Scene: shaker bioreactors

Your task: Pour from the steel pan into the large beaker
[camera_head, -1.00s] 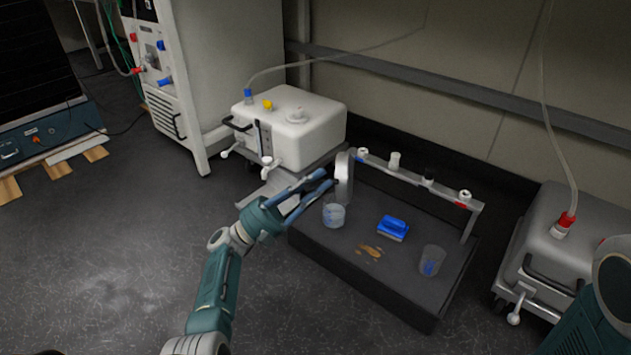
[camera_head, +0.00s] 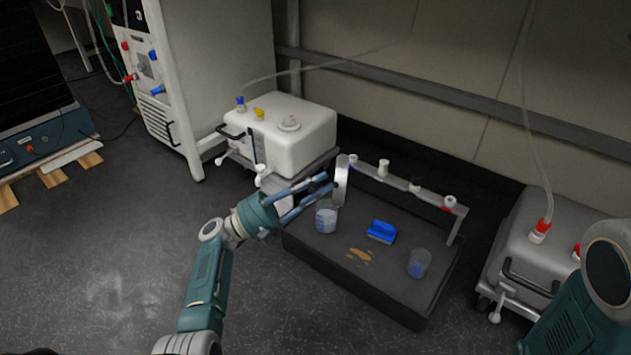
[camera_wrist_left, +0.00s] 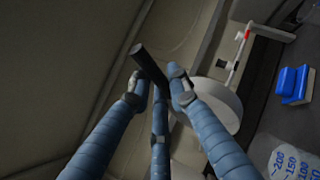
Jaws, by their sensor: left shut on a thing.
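The steel pan (camera_head: 341,181) is held in the air, tipped up nearly on edge. Its black handle (camera_wrist_left: 149,64) is between the fingers of my left gripper (camera_head: 327,184), which is shut on it. The pan also shows in the left wrist view (camera_wrist_left: 222,104), partly behind the fingers. A clear beaker (camera_head: 326,219) stands upright just below the pan. Its blue marks up to 200 show in the left wrist view (camera_wrist_left: 288,162). Another clear beaker (camera_head: 419,264) stands at the right of the platform. I cannot tell which is larger. No falling stream is visible.
The dark platform (camera_head: 345,290) carries a blue brush-like block (camera_head: 382,231) and brown crumbs (camera_head: 359,254). A raised rail (camera_head: 400,187) with several white and dark pieces runs along its back. White wheeled containers (camera_head: 310,128) stand behind left and at the right (camera_head: 520,250).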

